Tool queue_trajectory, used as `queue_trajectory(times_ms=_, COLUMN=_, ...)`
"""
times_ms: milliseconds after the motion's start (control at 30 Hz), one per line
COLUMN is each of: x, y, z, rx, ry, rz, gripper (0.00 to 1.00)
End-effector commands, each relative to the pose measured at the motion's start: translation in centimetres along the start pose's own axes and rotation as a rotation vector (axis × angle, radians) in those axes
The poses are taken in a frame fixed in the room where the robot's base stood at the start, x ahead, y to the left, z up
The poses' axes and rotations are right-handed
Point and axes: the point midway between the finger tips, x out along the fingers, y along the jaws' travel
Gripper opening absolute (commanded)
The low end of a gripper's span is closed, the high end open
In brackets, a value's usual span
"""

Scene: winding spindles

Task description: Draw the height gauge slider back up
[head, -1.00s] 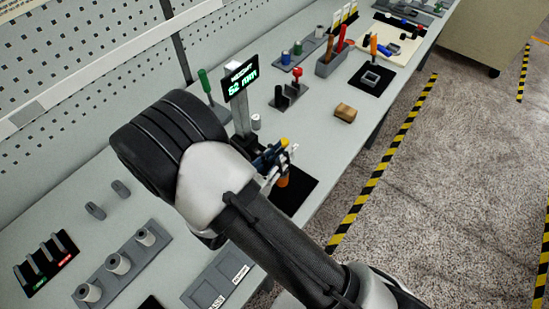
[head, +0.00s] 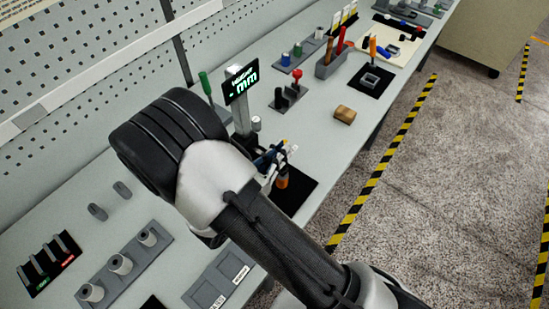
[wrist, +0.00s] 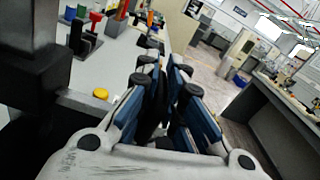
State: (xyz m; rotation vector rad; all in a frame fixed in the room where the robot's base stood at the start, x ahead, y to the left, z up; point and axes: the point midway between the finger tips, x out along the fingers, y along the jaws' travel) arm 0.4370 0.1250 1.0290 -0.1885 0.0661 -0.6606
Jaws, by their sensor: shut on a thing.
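The height gauge has a grey column (head: 241,118) with a tilted black display (head: 241,84) on top, showing green "mm" and partly unreadable text. My gripper (head: 279,158) is beside the column, low over a black mat (head: 297,192), partly hidden by my arm. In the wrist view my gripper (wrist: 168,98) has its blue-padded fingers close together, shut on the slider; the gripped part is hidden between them. A dark gauge body (wrist: 35,75) with a grey bar and a yellow knob (wrist: 101,94) stands left of the fingers. An orange-and-grey piece (head: 282,179) is below the gripper.
Grey posts (head: 120,263) are on the near left. A pegboard wall (head: 80,60) runs behind.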

Motion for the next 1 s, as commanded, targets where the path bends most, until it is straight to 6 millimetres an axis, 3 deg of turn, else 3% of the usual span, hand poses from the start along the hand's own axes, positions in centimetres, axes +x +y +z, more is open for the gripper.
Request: queue_trajectory(times_ms=1000, x=0.0, y=-1.2, z=6.4, rx=0.001, ry=-0.004, rz=0.001, gripper=0.00)
